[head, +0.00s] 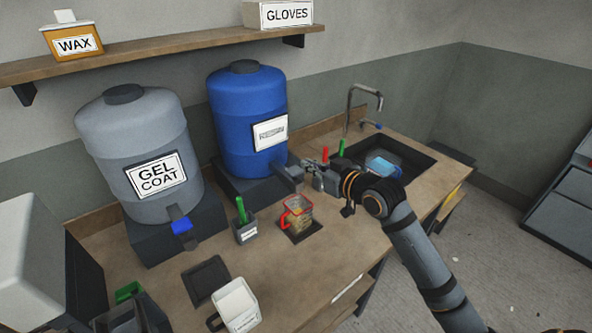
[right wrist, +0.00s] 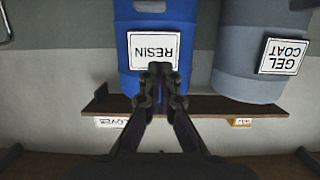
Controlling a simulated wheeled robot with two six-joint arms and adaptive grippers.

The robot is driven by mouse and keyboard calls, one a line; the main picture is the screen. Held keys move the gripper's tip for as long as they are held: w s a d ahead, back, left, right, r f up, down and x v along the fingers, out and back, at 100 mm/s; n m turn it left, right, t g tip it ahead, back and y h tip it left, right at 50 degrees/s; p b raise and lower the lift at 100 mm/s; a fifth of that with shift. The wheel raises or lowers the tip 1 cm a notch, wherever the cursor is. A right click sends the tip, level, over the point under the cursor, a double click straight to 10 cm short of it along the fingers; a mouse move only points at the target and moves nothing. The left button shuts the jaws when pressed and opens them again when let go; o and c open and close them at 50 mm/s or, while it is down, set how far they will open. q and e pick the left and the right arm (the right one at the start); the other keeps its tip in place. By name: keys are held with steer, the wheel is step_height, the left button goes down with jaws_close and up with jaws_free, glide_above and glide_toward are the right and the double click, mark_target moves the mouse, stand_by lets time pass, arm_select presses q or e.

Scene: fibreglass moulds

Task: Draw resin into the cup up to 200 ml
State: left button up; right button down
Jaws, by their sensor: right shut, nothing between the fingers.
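The blue resin drum (head: 235,100) stands on a dark stand at the back of the bench. Its label also shows upside down in the right wrist view (right wrist: 153,50). The drum's tap (head: 287,176) sticks out at the lower front. A clear cup (head: 299,218) with a red rim and handle stands upright on a dark square pad (head: 288,235), in front of and below the tap. Yellowish content shows in its lower part; its level against the marks is too small to read. My right gripper (head: 307,167) is shut and empty, close beside the tap; contact cannot be told. My left gripper is out of view.
The grey gel coat drum (head: 140,150) with a blue tap stands left. A small holder (head: 246,232) with a green stick is left of the cup. A white jug (head: 237,303) stands in front. A sink (head: 410,158) lies behind my right arm.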

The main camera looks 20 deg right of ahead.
steer(key=p, duration=0.2)
glide_above(294, 177)
steer(key=s, duration=0.2)
steer(key=f, duration=0.2)
steer(key=w+f, duration=0.1)
steer(key=f, duration=0.1)
steer(key=shift+w+f+p, duration=0.15)
steer(key=shift+f+p, duration=0.05)
steer(key=shift+p, duration=0.2)
steer(key=shift+d+f, duration=0.1)
steer(key=shift+f, duration=0.4)
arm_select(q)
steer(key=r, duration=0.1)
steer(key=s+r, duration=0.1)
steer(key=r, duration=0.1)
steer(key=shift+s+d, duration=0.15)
arm_select(e)
steer(key=shift+f, duration=0.1)
step_height(294, 177, down, 2)
steer(key=shift+f+b, duration=0.2)
steer(key=shift+b, duration=1)
steer(key=shift+r, duration=0.15)
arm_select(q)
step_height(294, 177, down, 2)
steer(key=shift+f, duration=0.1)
arm_select(e)
steer(key=shift+f, duration=0.2)
